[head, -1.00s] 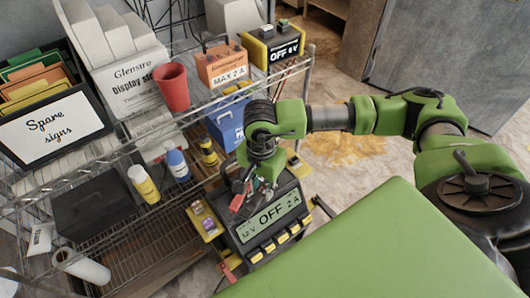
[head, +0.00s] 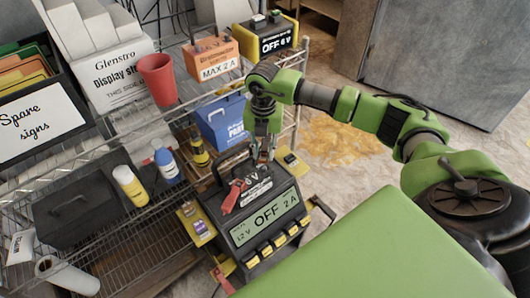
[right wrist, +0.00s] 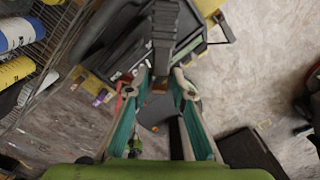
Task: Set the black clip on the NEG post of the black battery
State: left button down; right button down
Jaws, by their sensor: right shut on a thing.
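My right gripper (head: 263,153) is pointed down just above the back of the charger (head: 268,212), which reads "OFF", "12 V" and "2 A". Its fingers (right wrist: 160,86) are shut on a small dark thing, apparently the black clip, mostly hidden between the tips. A red clip (head: 231,197) rests on the top of the charger, left of the gripper. I cannot pick out the black battery or its NEG post for certain; a dark box (right wrist: 252,153) lies at the lower right of the wrist view. My left gripper is not in view.
A wire shelf holds a red cup (head: 157,80), an orange "MAX 2 A" box (head: 212,60), a black-and-yellow "OFF 6 V" unit (head: 270,38), a blue box (head: 222,122) and several bottles. A green surface (head: 370,250) fills the lower right.

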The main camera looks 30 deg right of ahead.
aim_at(265, 166)
jog(key=shift+w+d+f+m, duration=0.15)
jog(key=shift+d+m, duration=0.05)
jog(key=shift+m, duration=0.4)
jog(key=shift+w+d+f+m, duration=0.1)
jog(key=shift+d+m, duration=0.05)
jog(key=shift+m, duration=0.45)
jog(key=shift+d, duration=0.1)
jog(key=shift+m, duration=0.3)
jog(key=shift+w+r, duration=0.1)
jog(key=shift+f+b, duration=1.35)
jog(key=shift+f, duration=0.7)
jog(key=shift+f+b, duration=0.7)
jog(key=shift+f, duration=0.65)
